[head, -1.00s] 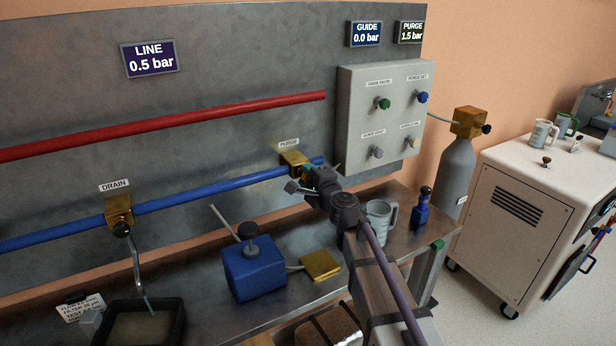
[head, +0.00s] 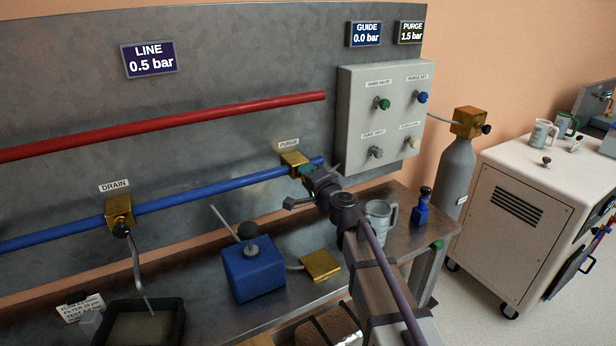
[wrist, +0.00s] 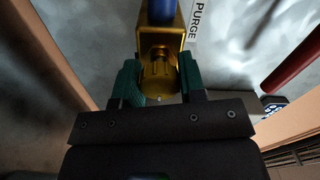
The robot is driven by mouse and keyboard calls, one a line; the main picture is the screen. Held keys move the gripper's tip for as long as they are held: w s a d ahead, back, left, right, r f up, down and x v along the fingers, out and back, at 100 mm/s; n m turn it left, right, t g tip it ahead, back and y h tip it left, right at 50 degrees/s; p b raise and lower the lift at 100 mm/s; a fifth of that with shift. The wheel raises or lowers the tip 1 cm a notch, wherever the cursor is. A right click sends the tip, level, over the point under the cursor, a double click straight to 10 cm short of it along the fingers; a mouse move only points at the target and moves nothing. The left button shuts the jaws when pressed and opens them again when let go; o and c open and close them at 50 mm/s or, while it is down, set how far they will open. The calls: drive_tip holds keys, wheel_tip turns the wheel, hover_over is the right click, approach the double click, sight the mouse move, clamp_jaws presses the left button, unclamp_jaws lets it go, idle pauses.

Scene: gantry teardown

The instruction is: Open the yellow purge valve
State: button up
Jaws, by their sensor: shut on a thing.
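The purge valve is a yellow block (head: 294,158) on the blue pipe (head: 205,190), under a PURGE label, near the pipe's right end in the head view. In the wrist view the yellow valve body (wrist: 161,40) is at top centre with its round yellow knob (wrist: 158,76) facing me. My gripper (wrist: 159,84) has its two green-padded fingers on either side of the knob, shut on it. In the head view my gripper (head: 309,171) is at the valve's front, and the wrist hides the knob. The PURGE display (head: 410,32) reads 1.5 bar.
A grey control box (head: 385,85) with several knobs is on the panel to the right. A grey mug (head: 379,216) and a blue bottle (head: 421,207) stand on the bench right of my arm. A blue pump box (head: 254,269) and a yellow block (head: 320,265) lie to the left.

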drive_tip(key=o, duration=0.9)
drive_tip(key=v, duration=1)
drive_tip(key=shift+s+d, duration=0.2)
drive_tip(key=shift+s, duration=0.15)
